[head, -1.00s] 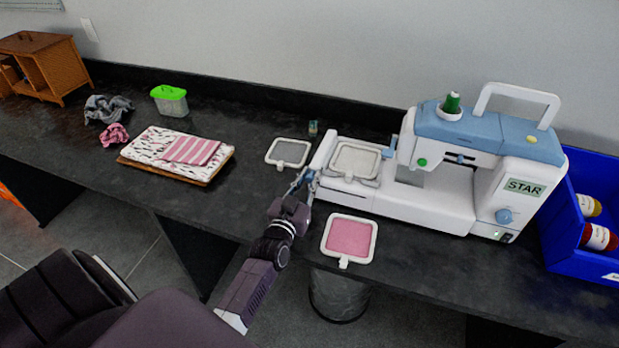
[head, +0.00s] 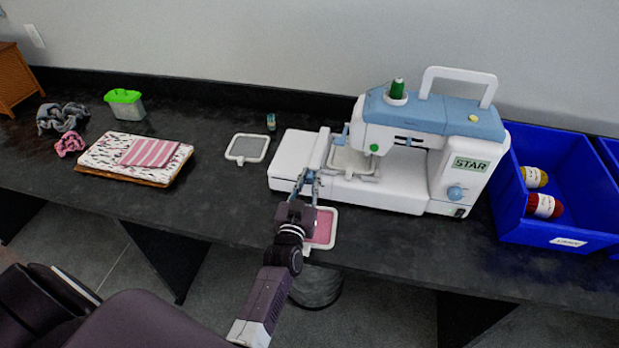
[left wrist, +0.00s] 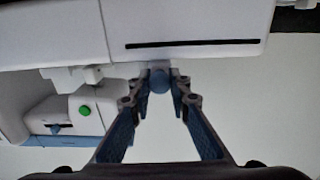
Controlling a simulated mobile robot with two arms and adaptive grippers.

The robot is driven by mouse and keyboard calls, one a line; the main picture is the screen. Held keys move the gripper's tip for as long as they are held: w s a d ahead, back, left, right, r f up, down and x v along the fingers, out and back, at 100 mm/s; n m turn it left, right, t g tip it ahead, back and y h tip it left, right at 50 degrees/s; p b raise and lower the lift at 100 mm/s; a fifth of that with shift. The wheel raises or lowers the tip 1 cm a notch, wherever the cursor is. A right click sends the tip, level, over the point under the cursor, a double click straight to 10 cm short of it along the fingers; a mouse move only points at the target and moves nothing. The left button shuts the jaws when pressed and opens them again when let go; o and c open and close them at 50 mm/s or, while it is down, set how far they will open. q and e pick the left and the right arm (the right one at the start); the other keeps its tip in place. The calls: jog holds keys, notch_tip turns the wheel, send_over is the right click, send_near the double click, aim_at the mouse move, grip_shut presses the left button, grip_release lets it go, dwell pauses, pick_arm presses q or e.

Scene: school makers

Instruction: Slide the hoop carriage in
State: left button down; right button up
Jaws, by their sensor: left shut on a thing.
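The white and blue sewing machine (head: 398,189) stands at the right on the counter. Its hoop carriage, a white bar (head: 319,150), sits across the bed with a white-framed hoop (head: 352,160) on its right, and the hoop's right part reaches under the needle head. My left gripper (head: 306,181) is at the carriage's front end. In the left wrist view my left gripper (left wrist: 160,84) is shut on a round blue knob (left wrist: 159,79), below a white face with a dark slot. The fingers partly hide the carriage front. My right gripper is not in view.
A pink hoop (head: 324,228) lies at the counter's front edge, partly behind my left arm. A grey hoop (head: 247,148) lies left of the machine. A blue bin (head: 556,222) with thread spools stands close on the right. Folded cloths (head: 120,168) lie at the left.

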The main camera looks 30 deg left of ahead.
pick_arm(q)
jog(key=c, duration=1.8)
grip_release()
jog(key=shift+c, duration=0.2)
jog(key=shift+s+d, duration=0.1)
jog(key=shift+s, duration=0.05)
jog(key=v, duration=0.7)
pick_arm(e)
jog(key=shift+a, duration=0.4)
pick_arm(q)
jog(key=shift+s, duration=0.1)
